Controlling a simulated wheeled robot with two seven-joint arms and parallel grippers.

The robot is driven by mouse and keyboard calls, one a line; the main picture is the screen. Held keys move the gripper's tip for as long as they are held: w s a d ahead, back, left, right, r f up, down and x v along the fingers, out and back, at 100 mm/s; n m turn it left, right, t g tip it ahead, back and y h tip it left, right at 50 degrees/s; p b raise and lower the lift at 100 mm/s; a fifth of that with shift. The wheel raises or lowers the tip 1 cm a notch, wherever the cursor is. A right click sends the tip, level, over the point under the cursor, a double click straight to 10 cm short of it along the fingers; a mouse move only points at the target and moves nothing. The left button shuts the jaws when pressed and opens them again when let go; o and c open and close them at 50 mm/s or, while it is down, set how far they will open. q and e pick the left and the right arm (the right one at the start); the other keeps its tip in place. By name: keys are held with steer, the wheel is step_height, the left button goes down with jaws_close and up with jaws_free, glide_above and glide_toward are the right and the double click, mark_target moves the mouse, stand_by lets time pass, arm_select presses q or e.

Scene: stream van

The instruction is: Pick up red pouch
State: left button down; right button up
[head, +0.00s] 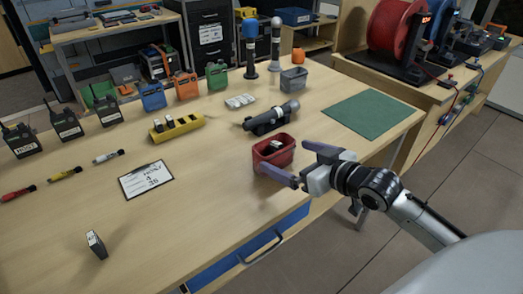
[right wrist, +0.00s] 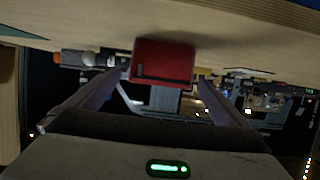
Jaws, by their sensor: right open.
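The red pouch (head: 273,152) looks like an open-topped box with something dark and white inside. It stands upright on the wooden table near its right front edge. My right gripper (head: 281,156) is open, with one finger on the far side of the pouch and one on the near side. In the right wrist view the red pouch (right wrist: 163,62) shows between the finger tips, ahead of the palm. I cannot tell whether either finger touches it. My left gripper is not in view.
A dark cylindrical device (head: 271,119) on a stand lies just behind the pouch, and a grey bin (head: 293,78) stands beyond it. A green mat (head: 374,119) lies to the right. A clipboard (head: 146,180) lies to the left. The table's front middle is clear.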

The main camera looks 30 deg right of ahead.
mark_target(268, 147)
steer(key=shift+w, duration=0.5)
steer(key=x, duration=0.3)
steer(key=shift+w+a+f, duration=0.1)
steer(key=shift+w+f, duration=0.2)
steer(key=shift+w, duration=0.15)
steer(key=x, duration=0.5)
steer(key=shift+w+a+b, duration=0.15)
steer(key=shift+w+b, duration=0.05)
steer(key=shift+b, duration=0.1)
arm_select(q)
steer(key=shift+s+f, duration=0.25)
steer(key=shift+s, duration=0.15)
arm_select(e)
steer(key=shift+w, duration=0.1)
steer(key=c, duration=0.8)
